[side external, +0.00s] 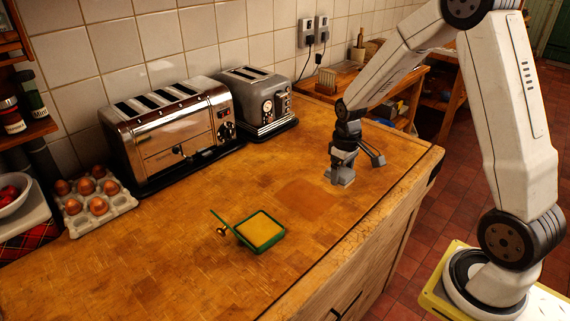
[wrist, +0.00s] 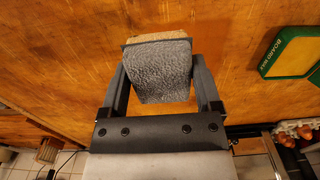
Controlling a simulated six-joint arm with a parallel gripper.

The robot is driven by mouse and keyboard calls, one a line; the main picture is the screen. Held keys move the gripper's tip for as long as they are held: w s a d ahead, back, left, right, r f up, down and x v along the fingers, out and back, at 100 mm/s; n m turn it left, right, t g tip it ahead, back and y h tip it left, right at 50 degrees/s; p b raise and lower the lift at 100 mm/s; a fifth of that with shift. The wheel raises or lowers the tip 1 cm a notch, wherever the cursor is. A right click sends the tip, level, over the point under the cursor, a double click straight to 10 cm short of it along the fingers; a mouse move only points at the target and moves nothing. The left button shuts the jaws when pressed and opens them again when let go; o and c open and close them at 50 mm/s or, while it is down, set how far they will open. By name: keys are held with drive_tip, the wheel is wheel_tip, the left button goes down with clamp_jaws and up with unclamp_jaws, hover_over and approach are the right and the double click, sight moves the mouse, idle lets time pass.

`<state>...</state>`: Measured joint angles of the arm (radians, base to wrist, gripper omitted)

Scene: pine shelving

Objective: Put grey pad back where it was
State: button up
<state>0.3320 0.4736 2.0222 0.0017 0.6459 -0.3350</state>
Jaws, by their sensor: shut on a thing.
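The grey pad (wrist: 162,78) is a rough, textured block with a tan layer along its far edge. My gripper (wrist: 160,64) is shut on it, one finger on each side. In the side view my gripper (side external: 343,165) points down over the right part of the wooden counter, with the grey pad (side external: 341,177) low at its tips. I cannot tell whether the pad touches the counter. A darker square patch (side external: 306,198) lies on the counter just left of the pad. An open green tin (side external: 262,231) with yellow-orange filling stands farther left; it also shows in the wrist view (wrist: 292,52).
A large chrome toaster (side external: 170,135) and a smaller grey toaster (side external: 256,100) stand along the tiled wall. An egg tray (side external: 96,208) and a white bowl (side external: 12,196) are at the left. The counter's front edge (side external: 395,205) is right of my gripper.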

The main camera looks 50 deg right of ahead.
drive_tip(key=shift+w+a+r, duration=0.1)
drive_tip(key=shift+w+r, duration=0.15)
drive_tip(key=shift+w, duration=0.3)
drive_tip(key=w+a+r, duration=0.3)
drive_tip(key=w+r, duration=0.2)
drive_tip(key=w, duration=0.4)
approach(274, 171)
drive_tip(key=shift+s+f, duration=0.7)
drive_tip(key=shift+s, duration=0.05)
drive_tip(key=shift+w+f, duration=0.65)
drive_tip(key=shift+w+f, duration=0.15)
drive_tip(key=shift+f, duration=1.65)
